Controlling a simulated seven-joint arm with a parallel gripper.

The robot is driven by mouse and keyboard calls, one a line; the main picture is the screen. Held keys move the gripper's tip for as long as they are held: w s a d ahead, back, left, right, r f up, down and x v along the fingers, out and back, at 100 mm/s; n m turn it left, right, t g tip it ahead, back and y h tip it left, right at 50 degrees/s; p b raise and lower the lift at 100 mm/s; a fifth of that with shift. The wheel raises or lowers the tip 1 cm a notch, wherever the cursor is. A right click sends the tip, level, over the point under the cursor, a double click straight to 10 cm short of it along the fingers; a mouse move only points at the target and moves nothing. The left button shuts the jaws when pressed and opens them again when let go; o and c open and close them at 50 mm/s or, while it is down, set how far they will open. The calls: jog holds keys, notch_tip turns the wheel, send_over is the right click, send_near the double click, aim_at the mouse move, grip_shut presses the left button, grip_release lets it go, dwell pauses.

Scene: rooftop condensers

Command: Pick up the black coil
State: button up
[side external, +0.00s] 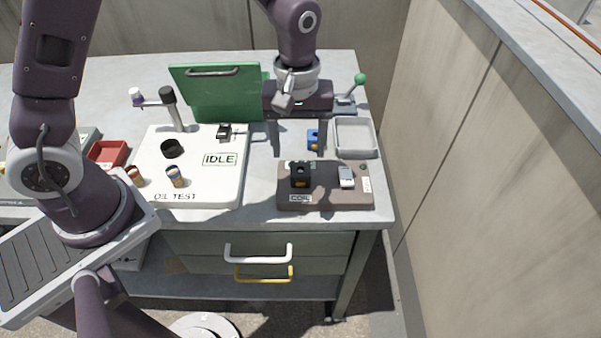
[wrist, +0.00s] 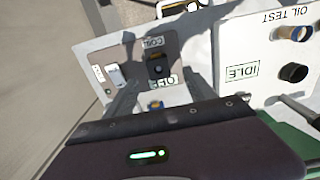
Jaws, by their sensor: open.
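The black coil (side external: 299,176) is a small dark block with a yellow-orange mark low on its front. It stands on a brown-grey base (side external: 330,199) behind a label reading COIL. It also shows in the wrist view (wrist: 157,68), near the COIL label. My gripper (side external: 299,154) is open and empty, its two fingers pointing down on the table side behind the coil. In the wrist view the fingers (wrist: 160,82) reach toward the base, with the coil between their lines and beyond the tips. The exact height gap is hard to tell.
A white-grey switch (side external: 346,177) sits on the same base, right of the coil. A blue and yellow piece (side external: 313,139) lies behind. A grey tray (side external: 355,138) stands right, the OIL TEST board (side external: 215,185) left, and a green lid (side external: 215,92) rises behind it.

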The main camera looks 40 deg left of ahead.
aim_at(301, 173)
jog(key=f, duration=0.7)
jog(key=shift+d+f, duration=0.2)
jog(key=shift+f, duration=0.15)
grip_shut()
